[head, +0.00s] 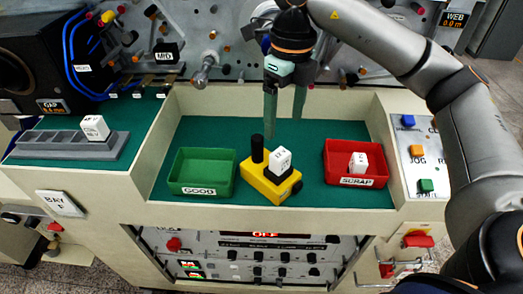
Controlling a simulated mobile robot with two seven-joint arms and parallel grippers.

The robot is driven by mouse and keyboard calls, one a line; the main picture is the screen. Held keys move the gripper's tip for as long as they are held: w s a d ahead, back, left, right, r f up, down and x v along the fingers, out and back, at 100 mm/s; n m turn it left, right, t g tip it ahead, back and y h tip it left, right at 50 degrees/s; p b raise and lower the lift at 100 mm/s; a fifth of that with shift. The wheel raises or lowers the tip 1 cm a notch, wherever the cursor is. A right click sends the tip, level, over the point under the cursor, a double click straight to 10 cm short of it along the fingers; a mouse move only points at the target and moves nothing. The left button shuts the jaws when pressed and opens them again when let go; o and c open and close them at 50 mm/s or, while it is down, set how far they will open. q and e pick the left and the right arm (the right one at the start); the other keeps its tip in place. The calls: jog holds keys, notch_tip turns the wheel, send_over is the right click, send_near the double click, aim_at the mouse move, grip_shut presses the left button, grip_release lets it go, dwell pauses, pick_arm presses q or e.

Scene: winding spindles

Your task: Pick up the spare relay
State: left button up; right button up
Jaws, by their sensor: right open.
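Several white block-like relays show, and none carries a label I can read as spare. One relay (95,127) sits on the grey slotted rack (60,146) at the left. A second relay (280,160) sits slightly tilted in a yellow fixture (262,183) with a black knob, on the green mat. A third relay (358,162) lies in the red SCRAP bin (340,150). My right gripper (285,140) points down with its fingers apart, empty, above and behind the yellow fixture. My left gripper is out of view.
A green GOOD bin (203,170), seemingly empty, stands left of the fixture. Raised cream walls (150,150) border the mat. A button panel (416,150) is at the right. A machine panel with knobs and blue cables (72,50) stands behind.

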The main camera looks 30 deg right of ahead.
aim_at(280, 153)
jog(key=f, duration=0.2)
jog(key=f+b, duration=0.1)
jog(key=f, duration=0.1)
jog(key=f+b, duration=0.1)
jog(key=f, duration=0.1)
jog(key=shift+d+f, duration=0.1)
jog(key=shift+d, duration=0.3)
jog(key=shift+w+a+f, duration=0.15)
jog(key=shift+w+f, duration=0.05)
jog(key=shift+f, duration=1.2)
jog(key=shift+w+a+f, duration=0.1)
jog(key=shift+w+f, duration=0.05)
jog(key=shift+f, duration=1.25)
grip_shut()
